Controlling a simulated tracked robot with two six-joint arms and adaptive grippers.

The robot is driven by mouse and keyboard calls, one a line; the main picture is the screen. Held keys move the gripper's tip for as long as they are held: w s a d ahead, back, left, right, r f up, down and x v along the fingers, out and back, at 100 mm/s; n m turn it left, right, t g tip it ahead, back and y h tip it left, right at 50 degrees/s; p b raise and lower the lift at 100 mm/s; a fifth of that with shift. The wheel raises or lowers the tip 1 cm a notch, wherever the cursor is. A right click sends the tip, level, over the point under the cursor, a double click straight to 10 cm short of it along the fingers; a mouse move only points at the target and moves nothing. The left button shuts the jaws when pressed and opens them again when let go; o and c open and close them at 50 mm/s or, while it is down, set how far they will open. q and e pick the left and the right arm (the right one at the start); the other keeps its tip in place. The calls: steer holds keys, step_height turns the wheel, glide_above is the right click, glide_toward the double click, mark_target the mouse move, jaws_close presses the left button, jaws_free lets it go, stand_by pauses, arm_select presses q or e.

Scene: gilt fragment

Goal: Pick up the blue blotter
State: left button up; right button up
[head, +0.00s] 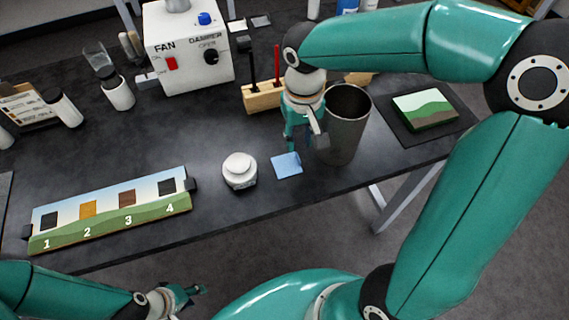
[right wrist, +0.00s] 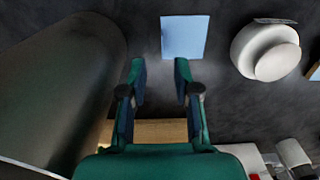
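The blue blotter (head: 286,164) is a small flat light-blue square lying on the dark bench near its front edge, just right of a white lidded jar. In the right wrist view the blotter (right wrist: 185,37) lies beyond the fingertips, with nothing on it. My right gripper (head: 304,146) points down close to the blotter, beside the metal bin. Its two fingers (right wrist: 160,72) are apart with nothing between them. My left gripper (head: 192,291) is low at the front, off the bench edge; its fingers are too small to tell open from shut.
A tall metal bin (head: 347,125) stands close right of my right gripper. The white jar (head: 240,170) is left of the blotter. A wooden block (head: 262,97) with rods stands behind. A numbered panel (head: 110,212) lies left. The bench between panel and fan box (head: 188,45) is clear.

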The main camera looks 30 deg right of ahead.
mark_target(298, 156)
steer(key=f, duration=0.5)
steer(key=shift+s+a, duration=0.25)
steer(key=shift+c, duration=0.3)
jaws_close()
